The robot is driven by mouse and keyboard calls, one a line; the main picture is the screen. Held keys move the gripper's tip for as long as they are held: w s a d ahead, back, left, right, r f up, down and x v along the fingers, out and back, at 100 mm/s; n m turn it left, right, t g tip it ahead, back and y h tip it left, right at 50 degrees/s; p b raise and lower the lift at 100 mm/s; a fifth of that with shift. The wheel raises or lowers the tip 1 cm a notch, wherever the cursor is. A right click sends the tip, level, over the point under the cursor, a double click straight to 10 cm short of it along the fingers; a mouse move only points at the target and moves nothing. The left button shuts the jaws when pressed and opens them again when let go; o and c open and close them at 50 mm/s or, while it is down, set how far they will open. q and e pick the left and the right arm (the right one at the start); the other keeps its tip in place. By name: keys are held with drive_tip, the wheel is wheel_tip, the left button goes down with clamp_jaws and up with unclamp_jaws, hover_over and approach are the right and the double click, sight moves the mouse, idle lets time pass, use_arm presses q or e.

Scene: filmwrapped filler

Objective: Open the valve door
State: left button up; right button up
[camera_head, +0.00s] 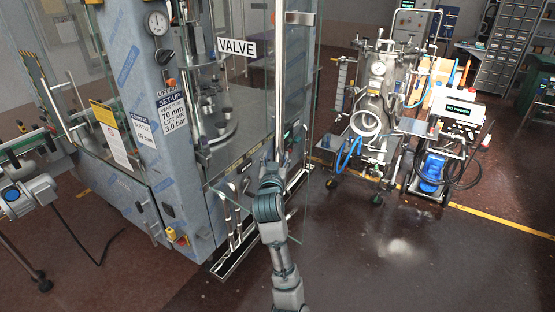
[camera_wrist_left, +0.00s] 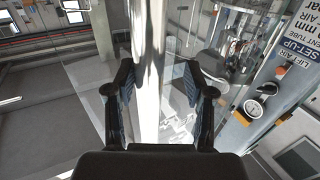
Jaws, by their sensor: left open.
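The valve door is a clear panel (camera_head: 252,88) on the filler, with a white "VALVE" sign (camera_head: 237,47) near its top. A long, pale vertical bar handle (camera_head: 279,70) runs down its right side, held by a bracket near the top. My left gripper (camera_head: 272,165) is at the handle's lower end, partly hidden by its own wrist. In the left wrist view, my left gripper (camera_wrist_left: 160,88) has its fingers apart, with the pale bar (camera_wrist_left: 150,65) running up between them. I cannot tell whether the fingers touch it. My right gripper is not in view.
The filler's wrapped column (camera_head: 150,110) with gauge and set-up label stands left of the door. A steel pressure vessel cart (camera_head: 375,110) and a blue pump (camera_head: 432,170) stand right. The dark floor (camera_head: 400,240) at front right is clear.

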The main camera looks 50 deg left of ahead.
use_arm(q)
drive_tip(key=shift+f, duration=0.2)
drive_tip(key=v, duration=0.7)
drive_tip(key=shift+d, duration=0.35)
drive_tip(key=shift+s+a, duration=0.15)
drive_tip(key=shift+a, duration=0.2)
